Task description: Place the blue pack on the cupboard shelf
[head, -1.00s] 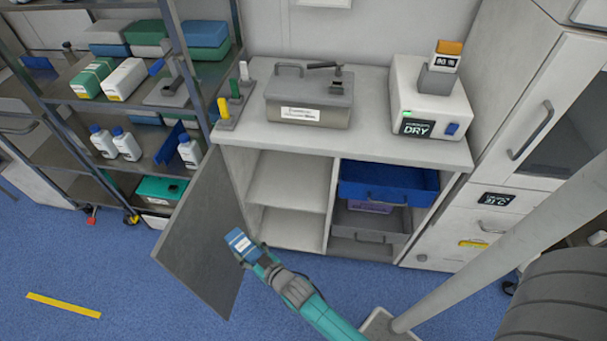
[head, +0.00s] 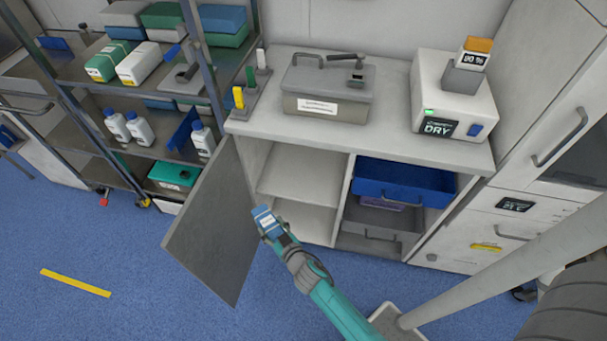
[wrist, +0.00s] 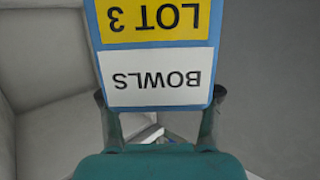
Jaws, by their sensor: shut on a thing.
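The blue pack (head: 266,220) is held at the tip of my gripper (head: 273,234), in front of the open left side of the cupboard (head: 357,138). In the wrist view, the blue pack (wrist: 155,105) shows a yellow label reading LOT 3 and a white label reading BOWLS, both upside down. My gripper (wrist: 160,115) is shut on it, with a finger on each side. The cupboard shelf (head: 301,176) divides the left compartment and its visible part is empty. The pack appears in front of the opening, near the open door's edge.
The grey cupboard door (head: 215,235) stands open to the left of my gripper. A blue drawer (head: 403,185) is pulled out on the right. A grey case (head: 325,88) and a DRY device (head: 452,95) stand on top. A loaded rack (head: 80,140) stands at left.

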